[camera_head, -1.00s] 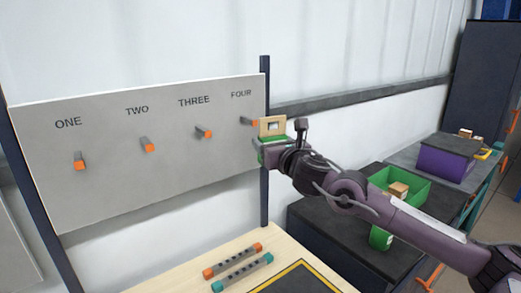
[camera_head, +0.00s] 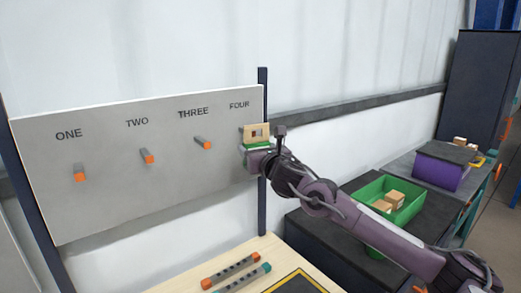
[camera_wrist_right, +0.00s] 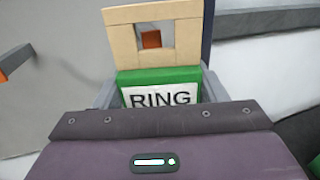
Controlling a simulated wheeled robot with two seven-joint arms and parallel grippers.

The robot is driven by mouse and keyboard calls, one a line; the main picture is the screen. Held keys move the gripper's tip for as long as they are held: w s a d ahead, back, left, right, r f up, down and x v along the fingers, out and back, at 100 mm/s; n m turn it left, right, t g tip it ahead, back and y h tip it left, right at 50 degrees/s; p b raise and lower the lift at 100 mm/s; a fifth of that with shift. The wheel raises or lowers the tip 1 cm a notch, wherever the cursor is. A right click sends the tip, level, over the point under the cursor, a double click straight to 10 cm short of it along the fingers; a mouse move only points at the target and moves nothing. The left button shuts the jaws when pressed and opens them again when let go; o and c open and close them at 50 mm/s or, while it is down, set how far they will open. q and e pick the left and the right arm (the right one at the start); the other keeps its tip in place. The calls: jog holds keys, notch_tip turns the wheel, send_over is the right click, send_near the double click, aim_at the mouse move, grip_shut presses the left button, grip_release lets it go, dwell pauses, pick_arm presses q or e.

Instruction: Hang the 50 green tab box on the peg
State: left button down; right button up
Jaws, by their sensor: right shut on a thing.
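My right gripper (camera_head: 257,152) is shut on a green box (camera_wrist_right: 160,78) with a pale wooden tab on top. In the right wrist view its white label reads "RING". No "50" shows on it. The wooden tab (camera_wrist_right: 120,40) is upright and has a square hole. The orange tip of a peg (camera_wrist_right: 151,39) shows inside that hole; I cannot tell how far the peg passes through. In the head view the tab (camera_head: 249,133) stands just below the word FOUR, covering that peg. My left gripper is not in view.
Pegs ONE (camera_head: 79,173), TWO (camera_head: 147,156) and THREE (camera_head: 204,142) on the grey board (camera_head: 110,200) are empty. A green bin (camera_head: 372,191) holds wooden-topped boxes. A purple bin (camera_head: 437,172) stands farther right. Two strips (camera_head: 230,270) lie on the table below.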

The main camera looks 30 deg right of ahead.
jog(key=shift+w+a+f, duration=0.1)
jog(key=shift+w+a, duration=0.05)
jog(key=shift+w, duration=0.75)
jog(key=shift+w+a, duration=0.15)
jog(key=shift+w, duration=0.75)
jog(key=shift+w+f+b, duration=0.1)
jog(key=shift+w+b, duration=0.05)
jog(key=shift+b, duration=0.35)
jog(key=o, duration=1.1)
jog(key=shift+d, duration=0.2)
jog(key=shift+c, duration=0.2)
jog(key=shift+a, duration=0.15)
